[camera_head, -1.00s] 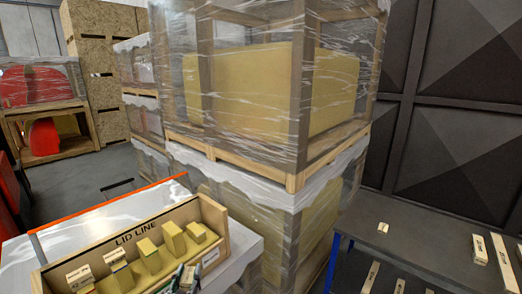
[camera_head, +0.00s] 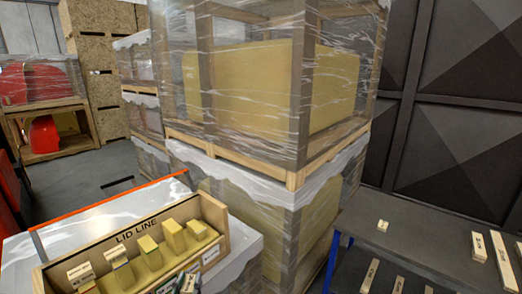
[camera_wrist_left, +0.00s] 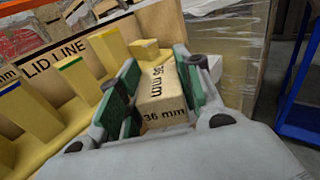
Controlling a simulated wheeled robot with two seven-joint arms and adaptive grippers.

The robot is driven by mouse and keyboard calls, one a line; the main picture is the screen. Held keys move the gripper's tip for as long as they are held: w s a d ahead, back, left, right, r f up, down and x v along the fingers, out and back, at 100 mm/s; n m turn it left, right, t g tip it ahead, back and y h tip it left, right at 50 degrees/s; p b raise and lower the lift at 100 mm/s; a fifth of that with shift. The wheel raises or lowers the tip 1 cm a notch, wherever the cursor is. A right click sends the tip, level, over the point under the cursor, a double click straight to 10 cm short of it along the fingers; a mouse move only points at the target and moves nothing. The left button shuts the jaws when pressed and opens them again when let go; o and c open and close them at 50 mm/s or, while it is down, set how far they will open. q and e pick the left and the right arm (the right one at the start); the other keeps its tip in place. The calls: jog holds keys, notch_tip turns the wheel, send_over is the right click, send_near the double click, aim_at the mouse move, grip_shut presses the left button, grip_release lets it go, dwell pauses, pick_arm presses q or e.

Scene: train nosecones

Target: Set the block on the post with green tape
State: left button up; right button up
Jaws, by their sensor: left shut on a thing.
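My left gripper (camera_wrist_left: 160,85) is shut on a pale wooden block (camera_wrist_left: 162,92) marked "36 mm", held between its green-lined fingers. Several yellow posts of different heights stand in a row in the box. The two leftmost carry labelled blocks (camera_head: 80,272). In the wrist view, one post (camera_wrist_left: 72,68) has blue tape at its top. My right gripper is not in view.
The box stands on a white-covered table (camera_head: 75,226) with an orange edge. A dark table (camera_head: 420,236) at the right holds a small block (camera_head: 383,226) and several pale bars. Tall wrapped crates (camera_head: 265,100) stand behind.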

pick_arm(q)
jog(key=shift+s+f, duration=0.7)
jog(key=shift+f, duration=0.25)
jog(key=shift+s+f, duration=0.7)
jog(key=shift+f, duration=0.25)
jog(key=shift+d+r, duration=0.15)
jog(key=d+r+m+g+h, duration=0.2)
jog(key=d+r+m+h, duration=0.2)
jog(key=d+r, duration=0.3)
jog(key=s+d+r+m+g+h, duration=0.1)
jog(key=d+r+m+h, duration=0.3)
jog(key=r, duration=1)
jog(key=shift+d+r+g+h, duration=0.15)
jog(key=shift+d+g+h, duration=0.35)
jog(key=shift+d+h, duration=1.25)
jog(key=shift+d, duration=0.15)
jog(key=shift+w, duration=0.1)
dwell(0.4)
jog(key=w+d+f+m+g+h, duration=0.4)
jog(key=f+g, duration=0.1)
jog(key=shift+w+d+f+m+g, duration=0.25)
jog(key=shift+f+m+g, duration=0.05)
jog(key=shift+f, duration=0.05)
dwell(0.9)
